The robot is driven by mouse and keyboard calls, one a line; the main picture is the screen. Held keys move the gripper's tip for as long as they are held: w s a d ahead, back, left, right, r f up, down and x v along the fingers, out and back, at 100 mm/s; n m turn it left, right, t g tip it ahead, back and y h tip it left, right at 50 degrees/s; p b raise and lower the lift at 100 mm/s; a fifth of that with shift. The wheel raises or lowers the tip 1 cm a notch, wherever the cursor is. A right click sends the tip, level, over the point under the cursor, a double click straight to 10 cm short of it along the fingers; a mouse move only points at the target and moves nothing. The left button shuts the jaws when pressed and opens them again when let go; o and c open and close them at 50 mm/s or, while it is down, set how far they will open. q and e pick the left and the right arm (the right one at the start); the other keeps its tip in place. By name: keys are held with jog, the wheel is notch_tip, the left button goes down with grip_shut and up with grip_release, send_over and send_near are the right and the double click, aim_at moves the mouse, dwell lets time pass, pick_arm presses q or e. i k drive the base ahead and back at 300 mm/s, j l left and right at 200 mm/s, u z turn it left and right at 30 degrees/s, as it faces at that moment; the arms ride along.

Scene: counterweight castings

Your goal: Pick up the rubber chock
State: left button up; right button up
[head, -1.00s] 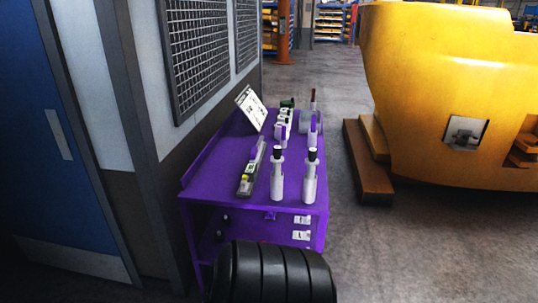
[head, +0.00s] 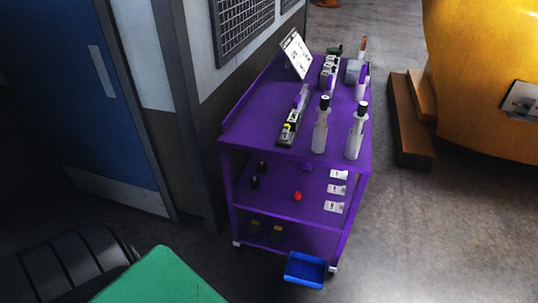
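I cannot pick out the rubber chock for certain. Small dark pieces (head: 255,181) stand on the middle shelf of the purple cart (head: 228,190), at its left. Dark blocks with yellowish faces (head: 278,231) sit on the bottom shelf; they are too small and shaded to name. Neither of my grippers shows in the head view. A black ribbed form (head: 62,272) fills the lower left corner, and I cannot tell whether it is part of me.
White bottles with black caps (head: 320,130) stand on the cart's top. A blue tray (head: 306,270) is low at the cart's front. A green flat shape (head: 160,280) is at the bottom edge. A yellow casting (head: 490,90) and brown timbers (head: 408,125) stand right; floor between is clear.

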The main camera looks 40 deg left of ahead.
aim_at(277, 231)
jog(key=u, duration=1.15)
